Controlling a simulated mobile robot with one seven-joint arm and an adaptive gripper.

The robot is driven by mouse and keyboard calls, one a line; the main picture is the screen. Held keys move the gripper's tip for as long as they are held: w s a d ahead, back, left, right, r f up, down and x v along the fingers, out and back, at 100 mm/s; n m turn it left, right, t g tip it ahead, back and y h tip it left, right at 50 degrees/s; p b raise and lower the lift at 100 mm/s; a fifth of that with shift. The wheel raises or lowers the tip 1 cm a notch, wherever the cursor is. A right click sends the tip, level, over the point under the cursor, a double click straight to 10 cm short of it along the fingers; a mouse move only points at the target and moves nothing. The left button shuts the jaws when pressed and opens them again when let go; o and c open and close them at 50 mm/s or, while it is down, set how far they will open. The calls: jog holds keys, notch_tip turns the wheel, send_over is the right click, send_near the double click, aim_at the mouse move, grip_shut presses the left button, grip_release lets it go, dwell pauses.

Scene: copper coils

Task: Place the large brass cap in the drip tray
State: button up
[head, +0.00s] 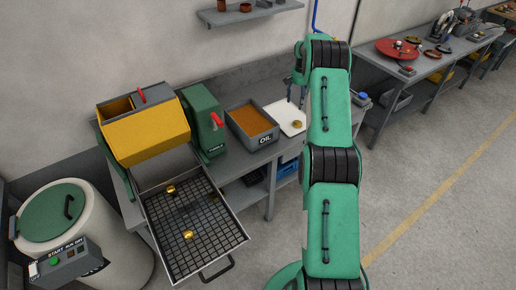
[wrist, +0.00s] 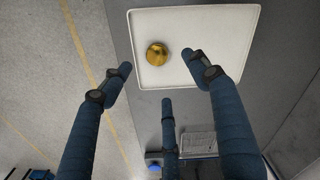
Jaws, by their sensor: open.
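A round brass cap (wrist: 157,54) lies on a white tray (wrist: 215,17) in the wrist view. In the head view the cap (head: 297,124) is small on the white tray (head: 287,113) on the bench. My gripper (head: 297,93) hangs above that tray; its blue fingers are spread and empty. In the wrist view my gripper (wrist: 160,75) has its fingertips around and just below the cap, with nothing between them. A wire-mesh tray (head: 217,248) with a handle, in front of the yellow machine, holds two more brass pieces (head: 171,189). Which tray is the drip tray, I cannot tell.
A grey oil box (head: 266,139) stands left of the white tray. Beyond it are a green unit (head: 205,115) with a red lever and the yellow machine (head: 147,132). A blue-topped object (head: 361,98) sits at the bench's right end. Open floor lies to the right.

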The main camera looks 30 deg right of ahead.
jog(key=s+a+r+n+t, duration=0.1)
jog(key=s+a+r+n, duration=0.1)
jog(key=a+r, duration=1.1)
jog(key=s+a+r+n+t, duration=0.1)
jog(key=s+a+r, duration=0.1)
jog(key=a+r, duration=1.15)
jog(key=s+a+r+n, duration=0.2)
jog(key=s+a+r, duration=0.4)
jog(key=a+r, duration=0.3)
jog(key=s+a+r+n+t, duration=0.1)
jog(key=s+a+r, duration=0.3)
jog(key=s+a, duration=0.35)
jog(key=s+a+r+n+t, duration=0.1)
jog(key=s+a+r, duration=0.2)
jog(key=s+a, duration=0.45)
jog(key=s+a+f+n, duration=0.1)
jog(key=s+a, duration=0.3)
jog(key=s, duration=0.7)
jog(key=s+a+f+n+t, duration=0.1)
jog(key=s+a+f, duration=0.3)
jog(key=s, duration=0.8)
jog(key=shift+a+f+n, duration=0.25)
jog(key=shift+f+n, duration=0.1)
jog(key=shift+n, duration=0.25)
